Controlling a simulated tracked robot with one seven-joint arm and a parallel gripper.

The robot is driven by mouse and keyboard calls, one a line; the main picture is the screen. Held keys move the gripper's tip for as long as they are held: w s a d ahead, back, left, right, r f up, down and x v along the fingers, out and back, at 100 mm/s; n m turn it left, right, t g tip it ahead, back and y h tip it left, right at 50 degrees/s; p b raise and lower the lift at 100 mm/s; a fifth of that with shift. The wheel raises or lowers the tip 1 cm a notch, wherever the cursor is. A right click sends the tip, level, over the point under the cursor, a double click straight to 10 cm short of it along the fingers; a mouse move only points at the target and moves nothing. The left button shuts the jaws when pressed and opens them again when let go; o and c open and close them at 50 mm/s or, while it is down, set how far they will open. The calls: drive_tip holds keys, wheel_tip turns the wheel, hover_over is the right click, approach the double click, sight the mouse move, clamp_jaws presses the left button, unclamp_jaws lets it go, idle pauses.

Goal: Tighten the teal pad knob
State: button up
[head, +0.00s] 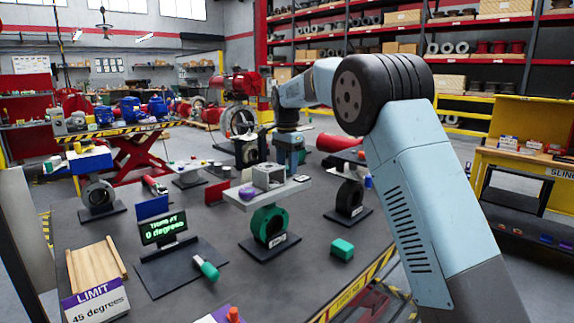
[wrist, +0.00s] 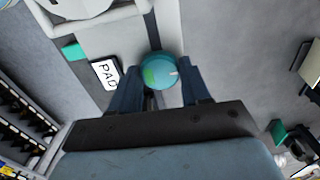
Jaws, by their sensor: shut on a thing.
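The teal pad knob (wrist: 160,72) shows in the wrist view as a round teal cap with a green patch and a small white mark. A label reading PAD (wrist: 105,75) lies to its left. My gripper (wrist: 160,84) is shut on the knob, one dark finger on each side. In the head view my gripper (head: 291,160) points down at the back right of the grey plate (head: 262,197) on top of the green valve (head: 269,225). The knob cannot be made out there. A display (head: 163,228) on the bench reads 0 degrees.
A sign (head: 97,299) reads LIMIT 45 degrees beside a wooden tray (head: 96,264). A grey block (head: 269,176) stands on the plate. A black valve (head: 350,196) stands to the right.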

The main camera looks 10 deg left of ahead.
sight(287, 166)
drive_tip(key=o, duration=1.1)
drive_tip(key=shift+c, duration=0.2)
drive_tip(key=shift+r, duration=0.1)
wheel_tip(287, 166, up, 14)
drive_tip(key=shift+f, duration=0.25)
